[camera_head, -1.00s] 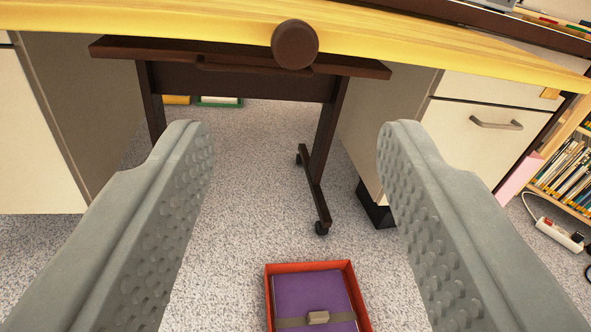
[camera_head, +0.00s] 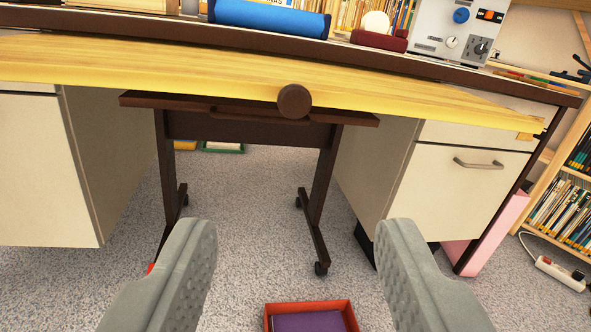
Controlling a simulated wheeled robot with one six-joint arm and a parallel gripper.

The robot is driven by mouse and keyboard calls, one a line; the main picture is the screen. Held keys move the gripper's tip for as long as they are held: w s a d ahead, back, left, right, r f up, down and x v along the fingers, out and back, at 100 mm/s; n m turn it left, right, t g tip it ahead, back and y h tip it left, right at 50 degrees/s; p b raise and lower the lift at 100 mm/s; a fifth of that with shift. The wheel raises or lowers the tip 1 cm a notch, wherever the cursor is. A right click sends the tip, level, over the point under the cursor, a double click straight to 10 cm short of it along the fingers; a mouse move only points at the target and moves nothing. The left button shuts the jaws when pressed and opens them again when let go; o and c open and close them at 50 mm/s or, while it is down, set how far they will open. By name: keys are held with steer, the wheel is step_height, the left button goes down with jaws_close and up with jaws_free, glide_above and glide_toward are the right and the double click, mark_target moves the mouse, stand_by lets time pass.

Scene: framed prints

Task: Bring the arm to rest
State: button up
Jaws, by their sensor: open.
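My gripper (camera_head: 296,245) is open and empty, its two grey ridged fingers wide apart in the lower part of the view. Between and beyond the fingertips lies bare speckled carpet. A red box (camera_head: 308,306) with a purple thing (camera_head: 309,322) in it stands on the floor at the bottom edge. It is cut off by the frame, and no finger is seen touching it.
A desk with a yellow wooden front edge (camera_head: 180,68) and a round dark knob (camera_head: 294,101) spans the view. Drawer units (camera_head: 470,182) stand at both sides. A dark wheeled stand (camera_head: 322,190) is underneath. A bookshelf (camera_head: 560,205) and power strip (camera_head: 560,272) are at right.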

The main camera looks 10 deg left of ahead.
steer(key=s+r+m+h, duration=0.1)
steer(key=s+r, duration=0.4)
steer(key=r, duration=0.5)
steer(key=s+r+m+h, duration=0.1)
steer(key=s+r, duration=0.5)
steer(key=r, duration=0.4)
steer(key=s+r+h, duration=0.2)
steer(key=s+r, duration=0.3)
steer(key=r, duration=0.6)
steer(key=s+r+m, duration=0.1)
steer(key=s+r, duration=0.3)
steer(key=s, duration=0.6)
steer(key=s+a+r+m, duration=0.1)
steer(key=s+r, duration=0.3)
steer(key=s, duration=0.7)
steer(key=s+r, duration=0.4)
steer(key=s, duration=0.6)
steer(key=shift+s+a+m+h, duration=0.25)
steer(key=shift+s+m+h, duration=0.05)
steer(key=shift+s+m, duration=0.1)
